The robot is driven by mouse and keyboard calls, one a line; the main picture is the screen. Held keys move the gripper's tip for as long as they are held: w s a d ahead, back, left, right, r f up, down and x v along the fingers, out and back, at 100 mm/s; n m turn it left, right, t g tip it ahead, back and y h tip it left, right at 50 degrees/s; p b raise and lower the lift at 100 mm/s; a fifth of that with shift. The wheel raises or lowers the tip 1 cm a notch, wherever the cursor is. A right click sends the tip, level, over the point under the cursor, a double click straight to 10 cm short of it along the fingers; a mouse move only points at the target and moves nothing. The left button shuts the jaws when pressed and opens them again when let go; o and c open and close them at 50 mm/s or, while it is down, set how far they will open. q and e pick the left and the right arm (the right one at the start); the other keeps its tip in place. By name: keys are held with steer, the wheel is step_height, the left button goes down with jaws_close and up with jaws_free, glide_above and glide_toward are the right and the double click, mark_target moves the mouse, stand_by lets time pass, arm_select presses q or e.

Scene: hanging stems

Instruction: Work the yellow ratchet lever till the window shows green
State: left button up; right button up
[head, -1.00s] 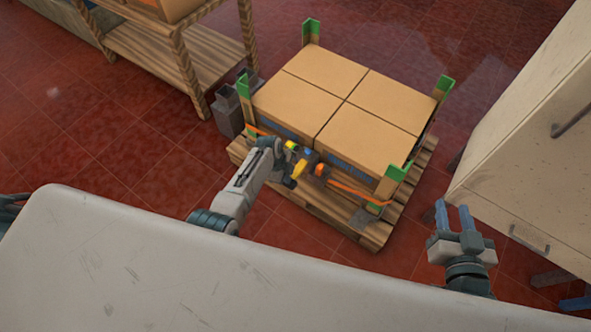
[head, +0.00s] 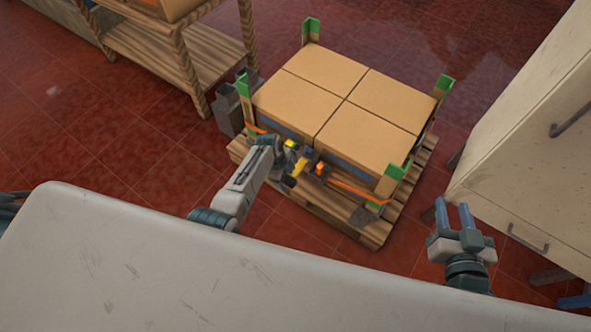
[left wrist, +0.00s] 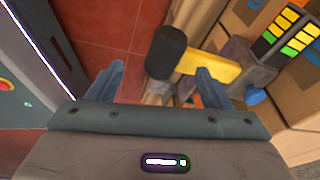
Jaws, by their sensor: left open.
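The yellow lever (head: 299,167) is on the ratchet at the near side of the strapped box stack. In the left wrist view the yellow lever (left wrist: 215,67) ends in a black grip (left wrist: 166,52). A dark panel (left wrist: 287,30) there shows yellow bars with green at the lower end. My left gripper (left wrist: 160,68) is open, its blue fingers apart; the black grip appears just beyond and between the fingertips. Contact cannot be told. In the head view my left gripper is partly hidden by its own arm. My right gripper (head: 454,210) is open and empty, far from the ratchet.
Cardboard boxes (head: 320,75) with green corner posts and an orange strap (head: 345,187) stand on a wooden pallet (head: 372,232). A wooden shelf (head: 150,55) is at the upper left, a pale cabinet (head: 535,140) at the right. Red floor lies clear at the left.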

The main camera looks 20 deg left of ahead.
arm_select(q)
step_height(320, 180, up, 8)
steer(key=p, duration=0.7)
steer(key=shift+r+p, duration=0.2)
steer(key=shift+p, duration=0.1)
arm_select(e)
step_height(320, 180, up, 8)
steer(key=shift+r, duration=0.1)
